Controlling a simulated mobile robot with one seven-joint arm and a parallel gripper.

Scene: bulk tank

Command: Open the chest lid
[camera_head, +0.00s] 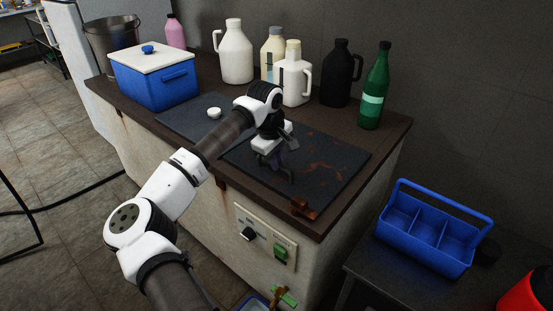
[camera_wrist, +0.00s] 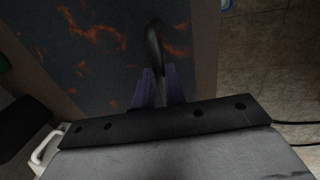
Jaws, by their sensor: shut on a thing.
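The chest is a pale, rust-streaked tank (camera_head: 180,165) with a dark wooden-brown top. Its dark slate lid (camera_head: 335,155), marked with orange rust stains, lies flat in the top's right part. The stained lid also shows in the wrist view (camera_wrist: 95,55). A black curved handle (camera_wrist: 154,42) stands on the lid. My gripper (camera_head: 277,172) is over the lid's front part, pointing down. In the wrist view its purple fingers (camera_wrist: 160,85) are closed around the near end of the handle. The head view partly hides this grip behind my wrist.
A second dark panel with a white knob (camera_head: 214,112) lies left of the lid. A blue cooler (camera_head: 155,85), white jugs (camera_head: 236,55), a black jug (camera_head: 341,75) and a green bottle (camera_head: 375,90) stand along the top. A blue caddy (camera_head: 430,230) is at right.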

